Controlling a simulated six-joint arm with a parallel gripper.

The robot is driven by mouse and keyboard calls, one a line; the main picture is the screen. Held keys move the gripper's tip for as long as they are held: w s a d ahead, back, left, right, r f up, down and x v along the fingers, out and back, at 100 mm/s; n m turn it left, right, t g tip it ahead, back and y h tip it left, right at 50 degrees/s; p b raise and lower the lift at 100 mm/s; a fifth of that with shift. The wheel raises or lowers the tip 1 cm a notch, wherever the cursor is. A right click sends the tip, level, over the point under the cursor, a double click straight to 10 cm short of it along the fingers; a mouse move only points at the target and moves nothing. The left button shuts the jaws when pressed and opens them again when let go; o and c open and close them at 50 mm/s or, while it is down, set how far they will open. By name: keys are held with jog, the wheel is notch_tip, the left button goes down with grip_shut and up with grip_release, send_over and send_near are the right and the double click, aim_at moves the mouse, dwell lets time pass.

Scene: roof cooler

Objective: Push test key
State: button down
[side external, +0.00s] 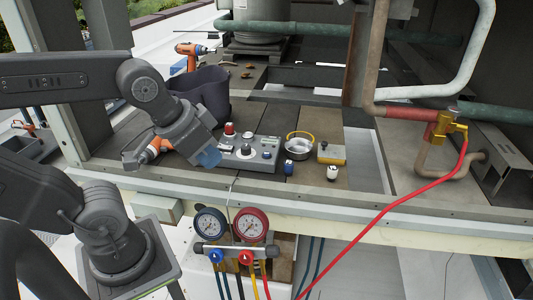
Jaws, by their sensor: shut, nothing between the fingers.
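A grey control box (252,158) with several knobs and keys lies on the deck in the middle of the side external view. It has a red-topped knob (229,130), a dark dial (246,150) and small light keys; which one is the test key is too small to tell. My gripper (209,158) points down at the left end of the box, with a bluish tip. It is shut and empty. Whether it touches the box cannot be told from this angle. The arm hides part of the deck behind it.
A round metal cup with a yellow ring (299,146), a yellow-and-grey block (331,154) and a small white-and-black piece (332,173) stand right of the box. A dark bin (204,92) stands behind. Gauges (230,224) hang in front. An opening lies further right.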

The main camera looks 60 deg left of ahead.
jog(key=shift+w, duration=0.1)
dwell(0.3)
jog(key=w+d+r+n+t+h, duration=0.1)
jog(key=w+r+n+t+h, duration=0.15)
jog(key=w, duration=0.65)
jog(key=n+y, duration=0.7)
jog(key=n, duration=0.5)
send_over(265, 153)
notch_tip(265, 153, down, 8)
jog(key=shift+f, duration=0.2)
jog(key=shift+f, duration=0.15)
jog(key=shift+f, duration=4.25)
jog(key=shift+f, duration=0.15)
